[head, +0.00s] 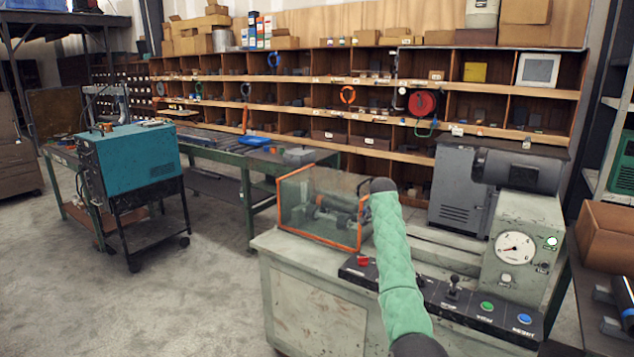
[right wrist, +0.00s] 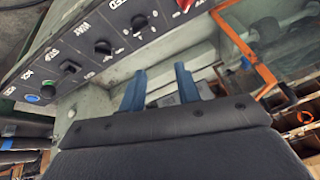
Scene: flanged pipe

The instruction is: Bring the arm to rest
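My right arm, in a green quilted sleeve, rises from the bottom of the head view in front of the test bench (head: 310,300). Its dark upper end stands beside the orange-framed clear guard (head: 318,205). The bench's control panel (right wrist: 95,45) lies beyond the fingers at the upper left of that view. My left gripper is in neither view.
The panel carries a red button (head: 362,260), a lever (head: 453,286), a green button (head: 487,307) and a blue button (head: 524,319). A gauge (head: 515,247) is on the grey housing at right. A teal cabinet (head: 130,155) stands left. Floor between is clear.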

